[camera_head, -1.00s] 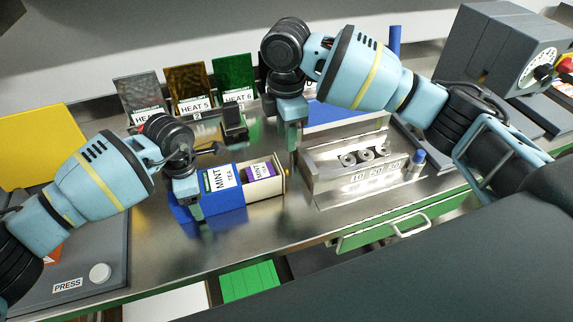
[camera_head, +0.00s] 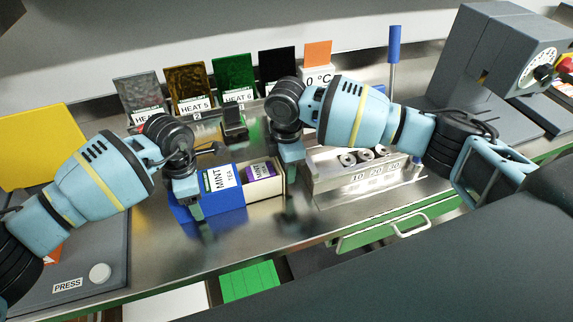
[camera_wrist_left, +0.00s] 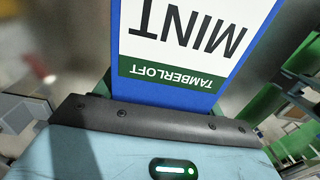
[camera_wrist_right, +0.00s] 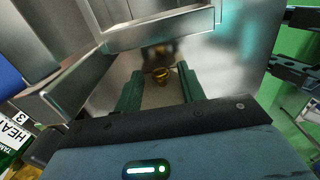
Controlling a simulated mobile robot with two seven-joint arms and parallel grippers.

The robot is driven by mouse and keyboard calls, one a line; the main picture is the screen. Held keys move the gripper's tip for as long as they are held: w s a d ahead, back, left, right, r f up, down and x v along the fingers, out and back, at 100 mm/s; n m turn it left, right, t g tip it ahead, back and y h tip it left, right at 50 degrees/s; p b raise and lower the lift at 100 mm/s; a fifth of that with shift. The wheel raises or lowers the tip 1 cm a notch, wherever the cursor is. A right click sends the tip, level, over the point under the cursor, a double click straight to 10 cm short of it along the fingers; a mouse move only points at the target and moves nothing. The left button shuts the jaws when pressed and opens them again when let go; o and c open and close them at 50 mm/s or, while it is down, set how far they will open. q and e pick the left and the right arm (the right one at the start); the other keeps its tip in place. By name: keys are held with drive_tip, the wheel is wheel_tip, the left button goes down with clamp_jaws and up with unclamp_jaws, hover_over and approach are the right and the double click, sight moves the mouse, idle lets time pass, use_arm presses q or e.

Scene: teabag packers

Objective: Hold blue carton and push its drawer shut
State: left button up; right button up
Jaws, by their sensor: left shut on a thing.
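The blue carton (camera_head: 222,198), labelled MINT TEA, lies on the steel counter in the head view. Its pale drawer (camera_head: 263,190) sticks out to the right, with a purple MINT packet (camera_head: 260,170) inside. My left gripper (camera_head: 196,208) is shut on the carton's left part; the carton's label (camera_wrist_left: 185,35) fills the top of the left wrist view. My right gripper (camera_head: 292,196) is just beyond the drawer's right end, pointing down. In the right wrist view its green fingers (camera_wrist_right: 158,88) are apart, with a brass knob (camera_wrist_right: 161,75) showing between them. I cannot tell whether they touch it.
A metal holder (camera_head: 365,182) marked with numbers stands close to the right of my right gripper. Coloured panels with HEAT cards (camera_head: 238,97) stand behind the carton. A grey PRESS plate (camera_head: 80,262) lies at left. The counter in front of the carton is clear.

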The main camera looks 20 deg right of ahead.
sight(267, 169)
drive_tip(key=shift+c, duration=0.3)
clamp_jaws()
drive_tip(key=a, duration=0.5)
drive_tip(key=shift+o, duration=0.3)
unclamp_jaws()
